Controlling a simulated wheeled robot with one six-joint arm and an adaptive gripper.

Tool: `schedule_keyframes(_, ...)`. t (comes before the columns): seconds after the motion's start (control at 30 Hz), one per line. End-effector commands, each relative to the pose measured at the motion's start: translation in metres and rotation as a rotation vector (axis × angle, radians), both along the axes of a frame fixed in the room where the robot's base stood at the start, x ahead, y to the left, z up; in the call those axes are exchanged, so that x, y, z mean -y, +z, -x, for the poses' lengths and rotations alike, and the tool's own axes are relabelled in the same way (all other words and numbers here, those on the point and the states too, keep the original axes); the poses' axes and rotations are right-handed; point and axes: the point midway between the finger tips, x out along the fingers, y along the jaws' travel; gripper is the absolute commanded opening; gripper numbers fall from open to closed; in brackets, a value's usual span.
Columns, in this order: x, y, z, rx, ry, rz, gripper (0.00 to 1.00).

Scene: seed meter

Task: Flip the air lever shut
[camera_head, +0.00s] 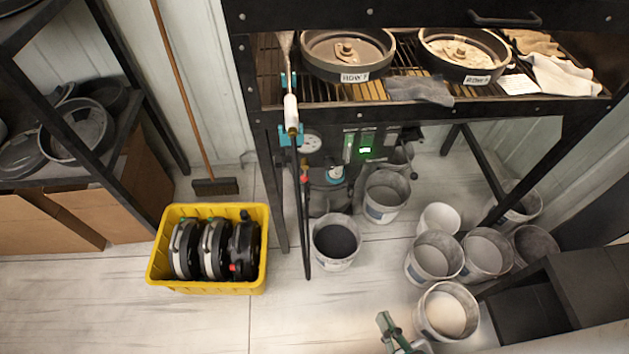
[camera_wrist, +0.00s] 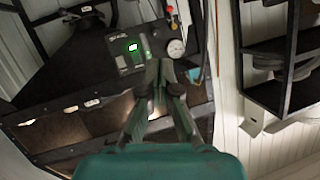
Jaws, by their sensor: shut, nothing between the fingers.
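A small red part (camera_head: 304,179), which looks like the air lever, sits on the dark air line hanging at the left of the bench's control panel. Its exact angle is too small to tell. In the wrist view a red piece (camera_wrist: 188,3) shows at the top edge, beside the gauge. My gripper (camera_head: 386,328) is low at the bottom of the head view, in front of the bench and apart from the lever. In the wrist view its green fingers (camera_wrist: 160,72) are together and empty, pointing toward the panel below the gauge.
The control panel (camera_head: 375,140) has a lit green display and a round gauge (camera_head: 311,143). Several buckets stand on the floor, one with dark contents (camera_head: 336,240) below the air line. A yellow crate (camera_head: 207,288) stands at left. Bare floor lies between the crate and my gripper.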

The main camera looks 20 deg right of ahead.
Motion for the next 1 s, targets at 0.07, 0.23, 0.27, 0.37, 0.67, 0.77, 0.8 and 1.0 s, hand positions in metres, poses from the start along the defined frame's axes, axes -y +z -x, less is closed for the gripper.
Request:
schedule_keyframes(0.07,0.003,-0.014,-0.018,0.002,-0.026,-0.053,0.00)
schedule_keyframes(0.23,0.009,-0.041,-0.055,-0.003,-0.071,-0.171,0.00)
schedule_keyframes(0.27,0.010,-0.045,-0.062,-0.003,-0.078,-0.192,0.00)
schedule_keyframes(0.37,0.013,-0.058,-0.086,-0.002,-0.096,-0.263,0.00)
schedule_keyframes(0.67,0.026,-0.080,-0.165,0.013,-0.125,-0.471,0.00)
schedule_keyframes(0.77,0.032,-0.083,-0.193,0.021,-0.125,-0.540,0.00)
schedule_keyframes(0.8,0.034,-0.083,-0.205,0.025,-0.123,-0.567,0.00)
schedule_keyframes(1.0,0.048,-0.078,-0.261,0.047,-0.107,-0.699,0.00)
